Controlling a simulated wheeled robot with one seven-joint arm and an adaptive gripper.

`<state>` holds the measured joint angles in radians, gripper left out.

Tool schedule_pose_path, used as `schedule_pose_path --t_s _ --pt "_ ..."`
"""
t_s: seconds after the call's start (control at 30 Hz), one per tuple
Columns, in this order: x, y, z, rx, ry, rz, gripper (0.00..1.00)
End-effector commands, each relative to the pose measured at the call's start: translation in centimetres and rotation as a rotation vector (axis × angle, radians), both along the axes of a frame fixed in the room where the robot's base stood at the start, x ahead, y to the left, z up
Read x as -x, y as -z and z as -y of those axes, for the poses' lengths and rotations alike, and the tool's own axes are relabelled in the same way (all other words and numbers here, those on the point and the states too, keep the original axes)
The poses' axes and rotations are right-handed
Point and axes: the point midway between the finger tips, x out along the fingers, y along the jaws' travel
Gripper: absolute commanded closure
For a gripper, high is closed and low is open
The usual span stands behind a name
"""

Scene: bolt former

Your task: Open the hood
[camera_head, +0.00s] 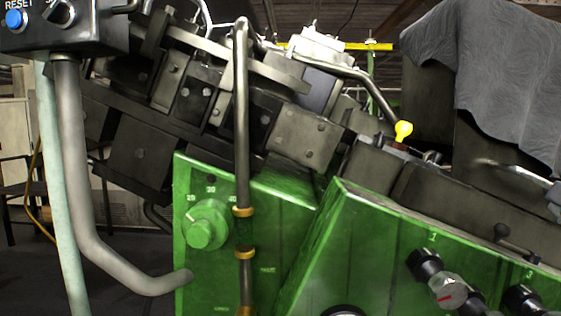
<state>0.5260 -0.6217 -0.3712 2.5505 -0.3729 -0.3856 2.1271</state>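The head view is tilted and shows a green and dark metal machine. No part is plainly marked as the hood, and I cannot tell which panel it is. A dark metal block assembly (190,95) fills the upper middle. A bent metal bar (242,110) rises in front of it. A light metal handle-like bar (515,170) lies at the right edge below a grey cloth and is cut off by the frame. My gripper cannot be made out in this view.
A grey cloth (510,80) drapes over the upper right. A control box (100,30) with a blue reset button stands upper left on a grey pipe (75,170). A green panel (375,260) carries several black knobs. A yellow-tipped lever (403,130) sticks up. Dark floor shows lower left.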

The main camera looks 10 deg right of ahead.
Motion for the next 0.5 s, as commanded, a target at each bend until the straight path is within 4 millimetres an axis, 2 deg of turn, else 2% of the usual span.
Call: schedule_pose_path --t_s 0.37,0.5 --pt "-2.6 0.1 2.4 -0.003 0.001 -0.004 0.69" --pt "-4.4 0.2 3.7 -0.003 0.002 -0.003 0.69"
